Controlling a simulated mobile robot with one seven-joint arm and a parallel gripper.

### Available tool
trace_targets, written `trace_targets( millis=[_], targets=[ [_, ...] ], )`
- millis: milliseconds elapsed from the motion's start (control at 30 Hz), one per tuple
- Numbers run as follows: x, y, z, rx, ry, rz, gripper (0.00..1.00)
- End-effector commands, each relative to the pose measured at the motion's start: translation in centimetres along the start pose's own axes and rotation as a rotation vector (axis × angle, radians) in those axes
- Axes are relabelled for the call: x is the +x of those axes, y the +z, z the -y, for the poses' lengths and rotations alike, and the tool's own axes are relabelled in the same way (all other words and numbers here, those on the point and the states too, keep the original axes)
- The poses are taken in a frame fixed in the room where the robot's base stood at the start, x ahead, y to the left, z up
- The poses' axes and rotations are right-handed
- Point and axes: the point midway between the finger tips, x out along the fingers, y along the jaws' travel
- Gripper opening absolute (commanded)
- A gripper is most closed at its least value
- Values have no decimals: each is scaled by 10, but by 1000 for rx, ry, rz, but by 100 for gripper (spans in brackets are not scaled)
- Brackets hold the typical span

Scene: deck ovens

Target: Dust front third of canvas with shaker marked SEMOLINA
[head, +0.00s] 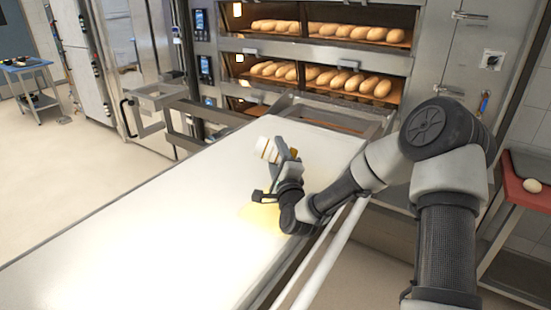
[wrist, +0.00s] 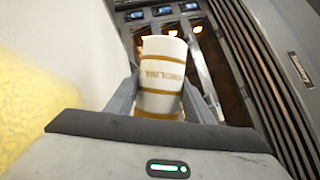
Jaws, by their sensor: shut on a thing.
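My gripper (head: 283,158) is shut on a white shaker (head: 267,150) with tan bands, held tilted above the right side of the canvas near its oven end. The pale canvas (head: 120,230) is a long flat surface running from the near left to the ovens. A patch of yellow powder (head: 259,217) lies on it beside and below my wrist. The powder (wrist: 32,108) fills the left edge of the wrist view. My arm hides part of the canvas's right edge.
Deck ovens with rows of loaves (head: 345,80) stand behind the canvas's far end. A metal frame (head: 330,112) lies between them. A white rail (head: 330,255) runs along the canvas's right side. A red board (head: 530,195) is at far right. A blue-topped cart (head: 25,66) stands far left.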

Motion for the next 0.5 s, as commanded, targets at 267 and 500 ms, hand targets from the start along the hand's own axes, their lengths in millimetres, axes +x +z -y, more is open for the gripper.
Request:
trace_targets(
  millis=[267,500],
  targets=[
    [30,-10,1,-1,-4,0,19],
    [54,-18,1,-1,-3,0,19]
  ],
)
